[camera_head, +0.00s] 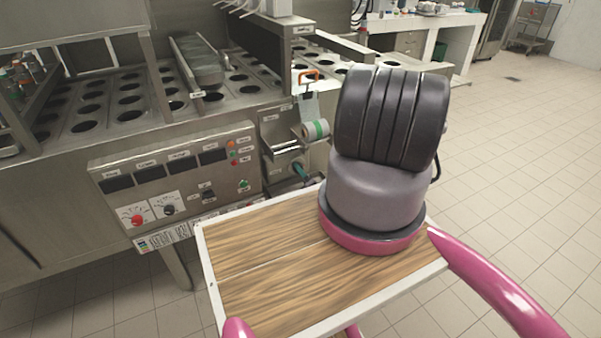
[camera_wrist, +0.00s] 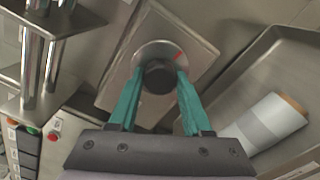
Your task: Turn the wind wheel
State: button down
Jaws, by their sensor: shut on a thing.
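In the wrist view my gripper (camera_wrist: 160,74) has its two teal fingers closed on opposite sides of a round black knob (camera_wrist: 157,79). The knob stands out from a shiny metal disc on a square metal plate (camera_wrist: 200,58); I take it for the wind wheel. A small red mark shows on the disc near the right finger. In the head view part of my gripper (camera_head: 301,171) shows as a teal bit low beside the machine's side. The held knob cannot be made out there.
In the head view a control panel (camera_head: 178,183) with a red dial and a black dial fronts the steel machine. In the wrist view a grey-and-white roll (camera_wrist: 262,124) lies in a metal tray at right.

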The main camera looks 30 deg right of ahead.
jog(key=m, duration=2.2)
jog(key=shift+s+d+f, duration=0.1)
jog(key=shift+s, duration=0.05)
jog(key=shift+m, duration=0.4)
jog(key=shift+c, duration=1.7)
grip_release()
